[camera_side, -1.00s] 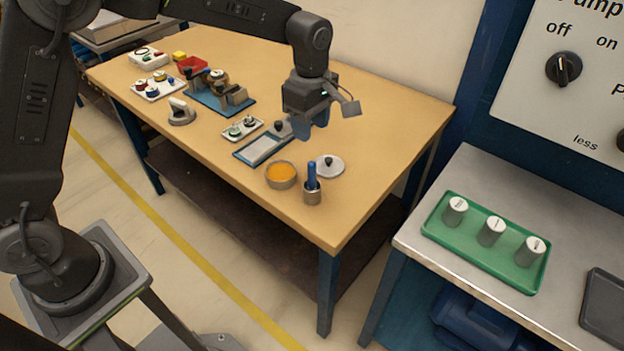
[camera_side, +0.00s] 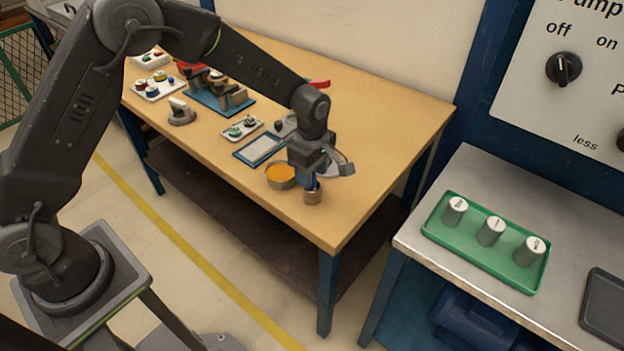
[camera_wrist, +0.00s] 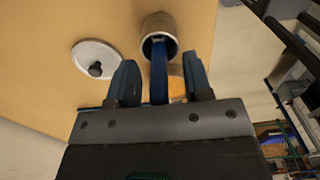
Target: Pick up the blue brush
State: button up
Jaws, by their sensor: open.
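The blue brush (camera_wrist: 159,75) stands in a small metal cup (camera_wrist: 157,24) near the front of the wooden table. In the wrist view its handle lies between my two open fingers (camera_wrist: 160,85), with the jaws apart on either side of it. In the side view my gripper (camera_side: 308,184) is directly above the cup (camera_side: 313,198) and hides most of the brush. I cannot tell whether either finger touches the handle.
A bowl of orange contents (camera_side: 281,176) stands close to the left of the cup. A round lid with a black knob (camera_wrist: 97,58) lies near it. A framed panel (camera_side: 259,149) lies behind. The table's front corner (camera_side: 335,240) is clear.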

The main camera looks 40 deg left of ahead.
jog(key=shift+f, duration=0.2)
jog(key=shift+c, duration=0.4)
grip_shut()
jog(key=shift+r, duration=0.15)
notch_tip(320, 180, up, 4)
jog(key=shift+r, duration=0.1)
jog(key=s+a+r, duration=0.3)
jog(key=a+r, duration=0.3)
jog(key=a, duration=0.5)
jog(key=shift+a+r, duration=0.15)
jog(key=shift+r, duration=0.1)
